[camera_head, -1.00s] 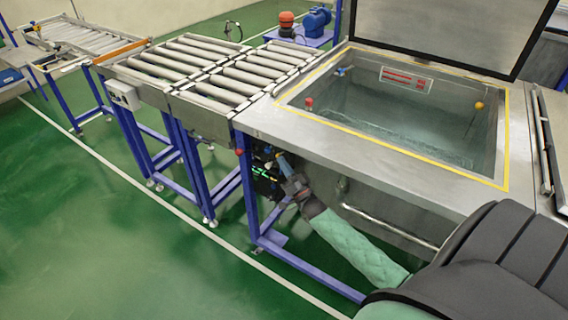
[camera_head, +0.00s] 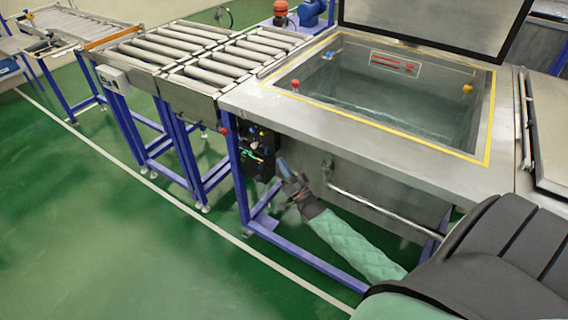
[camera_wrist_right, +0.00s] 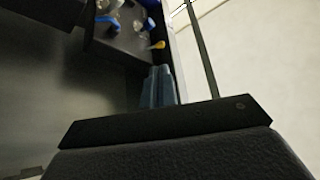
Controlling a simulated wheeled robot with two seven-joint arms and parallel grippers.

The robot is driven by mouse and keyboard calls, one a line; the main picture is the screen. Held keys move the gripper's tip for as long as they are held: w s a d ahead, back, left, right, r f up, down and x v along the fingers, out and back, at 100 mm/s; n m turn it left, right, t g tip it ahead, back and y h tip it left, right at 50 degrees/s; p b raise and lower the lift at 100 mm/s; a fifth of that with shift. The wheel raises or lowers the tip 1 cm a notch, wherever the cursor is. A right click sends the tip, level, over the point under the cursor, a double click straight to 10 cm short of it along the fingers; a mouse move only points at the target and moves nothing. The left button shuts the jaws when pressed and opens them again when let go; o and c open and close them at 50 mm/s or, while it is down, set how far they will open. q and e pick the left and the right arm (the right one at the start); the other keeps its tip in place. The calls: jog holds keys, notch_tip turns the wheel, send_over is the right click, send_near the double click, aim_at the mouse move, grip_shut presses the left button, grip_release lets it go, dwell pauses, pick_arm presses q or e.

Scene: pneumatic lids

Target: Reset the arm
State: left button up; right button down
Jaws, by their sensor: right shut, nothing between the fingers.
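My right arm comes in from the lower right of the head view, in a green padded sleeve. My right gripper (camera_head: 283,165) is below the front edge of the tank, a little right of the dark pneumatic box (camera_head: 257,152). Its fingers are shut with nothing between them, and a gap shows between them and the box. In the right wrist view the shut fingers (camera_wrist_right: 158,85) point up toward the dark box (camera_wrist_right: 125,35), which has blue fittings and a yellow piece. My left gripper is not in view.
The water tank (camera_head: 330,132) has an open lid (camera_head: 440,25) standing at its back. A roller conveyor (camera_head: 190,60) adjoins it on the left. Blue frame legs (camera_head: 238,185) and a horizontal pipe (camera_head: 385,212) are close to my right arm. Green floor (camera_head: 120,240) is free at left.

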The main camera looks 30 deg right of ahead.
jog(key=shift+s+f, duration=0.2)
jog(key=shift+s, duration=0.05)
dwell(0.3)
notch_tip(320, 180, down, 9)
jog(key=w+a+n+g, duration=0.2)
jog(key=w+n+g, duration=0.15)
jog(key=g, duration=0.35)
jog(key=s+a+f+n+g, duration=0.4)
jog(key=s+g, duration=0.1)
jog(key=g, duration=0.1)
jog(key=s+a+f+g, duration=0.1)
jog(key=s+a+g, duration=0.2)
jog(key=s+a, duration=0.3)
jog(key=s+a+f+g, duration=0.1)
jog(key=s+a+g, duration=0.2)
jog(key=s, duration=1.4)
jog(key=s+a+f+g, duration=0.1)
jog(key=s+a+g, duration=0.2)
jog(key=s+a, duration=0.8)
jog(key=shift+s+f+g, duration=0.3)
jog(key=shift+s+f, duration=0.1)
jog(key=shift+s, duration=0.05)
